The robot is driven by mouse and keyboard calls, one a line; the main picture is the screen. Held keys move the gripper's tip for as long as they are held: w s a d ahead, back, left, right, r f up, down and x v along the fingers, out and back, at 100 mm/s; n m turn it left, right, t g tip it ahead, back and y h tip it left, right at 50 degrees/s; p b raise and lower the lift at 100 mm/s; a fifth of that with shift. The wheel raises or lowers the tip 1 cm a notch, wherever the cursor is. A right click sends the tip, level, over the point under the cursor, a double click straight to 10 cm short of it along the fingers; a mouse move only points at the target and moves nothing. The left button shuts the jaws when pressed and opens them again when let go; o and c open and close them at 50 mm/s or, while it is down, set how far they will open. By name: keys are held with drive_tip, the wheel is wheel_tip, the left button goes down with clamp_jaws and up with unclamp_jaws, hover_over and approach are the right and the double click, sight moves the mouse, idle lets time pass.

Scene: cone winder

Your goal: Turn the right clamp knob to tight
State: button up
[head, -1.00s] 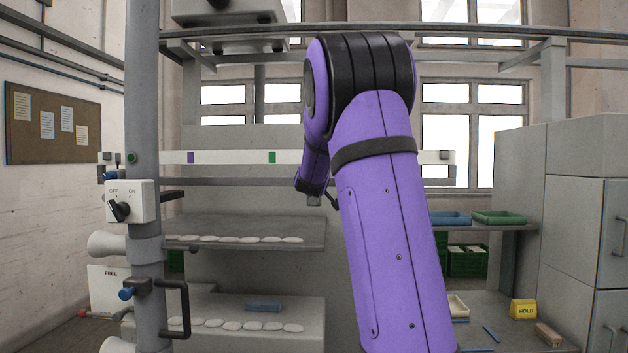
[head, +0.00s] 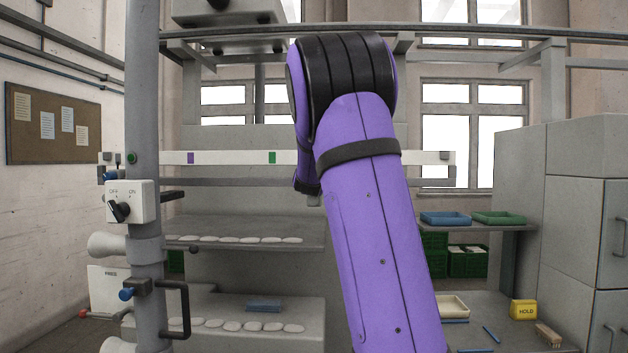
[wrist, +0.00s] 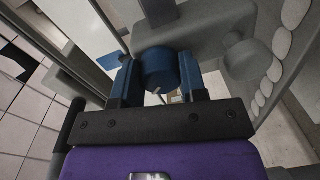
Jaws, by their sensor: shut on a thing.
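A blue round knob (wrist: 158,68) shows in the wrist view, on a grey bracket or bar. My gripper (wrist: 157,78) is shut on it, with one blue-grey finger on each side. A small pale mark shows below the knob, too small to read. I cannot tell from the frames how tight the knob is. In the head view my purple arm covers the middle of the machine, and my gripper and the held knob are hidden.
A grey round part (wrist: 248,60) sits close to the right of the gripper in the wrist view, with a row of pale discs beyond. In the head view, a grey post (head: 145,120) with an OFF/ON switch box (head: 130,202) stands left. Grey cabinets (head: 575,220) stand right.

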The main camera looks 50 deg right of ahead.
drive_tip(key=shift+f, duration=0.1)
drive_tip(key=o, duration=0.9)
drive_tip(key=shift+o, duration=0.2)
drive_tip(key=shift+a, duration=0.15)
drive_tip(key=v, duration=1)
drive_tip(key=shift+s+a, duration=0.15)
drive_tip(key=shift+s, duration=0.15)
